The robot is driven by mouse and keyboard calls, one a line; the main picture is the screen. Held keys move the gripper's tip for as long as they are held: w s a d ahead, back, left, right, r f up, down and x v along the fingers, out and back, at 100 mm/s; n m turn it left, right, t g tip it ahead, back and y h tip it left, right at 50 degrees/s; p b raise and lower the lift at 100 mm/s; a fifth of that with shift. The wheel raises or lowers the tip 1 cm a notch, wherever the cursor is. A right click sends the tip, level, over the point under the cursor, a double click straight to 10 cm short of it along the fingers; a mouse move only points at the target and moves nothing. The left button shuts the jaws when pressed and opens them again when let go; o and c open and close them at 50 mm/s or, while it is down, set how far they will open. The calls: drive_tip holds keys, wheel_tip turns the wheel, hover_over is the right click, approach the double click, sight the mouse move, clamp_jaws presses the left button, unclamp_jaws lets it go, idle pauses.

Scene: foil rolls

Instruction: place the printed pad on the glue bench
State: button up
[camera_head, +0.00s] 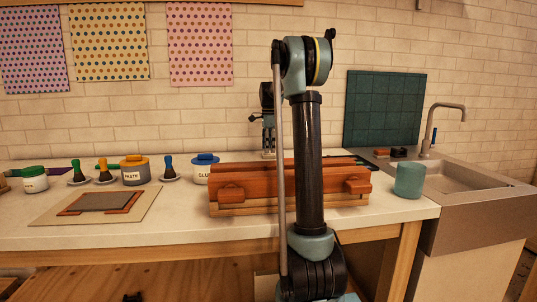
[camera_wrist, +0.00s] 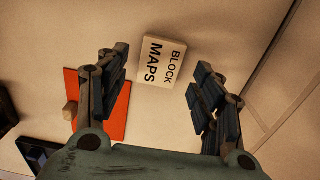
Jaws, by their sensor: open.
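My gripper (camera_wrist: 158,88) is open in the wrist view, with a finger on each side and nothing held between them. A cream label block (camera_wrist: 162,60) printed "BLOCK MAPS" shows beyond and between the fingertips. A flat orange-red piece (camera_wrist: 118,118) lies to its left, partly hidden by the left finger. In the head view my gripper (camera_head: 268,132) points down behind a red-brown wooden case (camera_head: 255,180). A grey pad (camera_head: 103,202) with orange corner pieces lies on a cream board (camera_head: 60,208) at left.
Paste (camera_head: 135,170) and glue (camera_head: 203,168) jars and several brushes line the counter's left side. A teal cup (camera_head: 409,180) stands at right, near the sink (camera_head: 470,178). The counter's front left (camera_head: 120,237) is bare. A dark object (camera_wrist: 38,152) shows at the wrist view's lower left.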

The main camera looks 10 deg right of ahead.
wheel_tip(320, 180, up, 9)
drive_tip(key=shift+r, duration=0.15)
drive_tip(key=shift+s, duration=0.1)
idle(0.4)
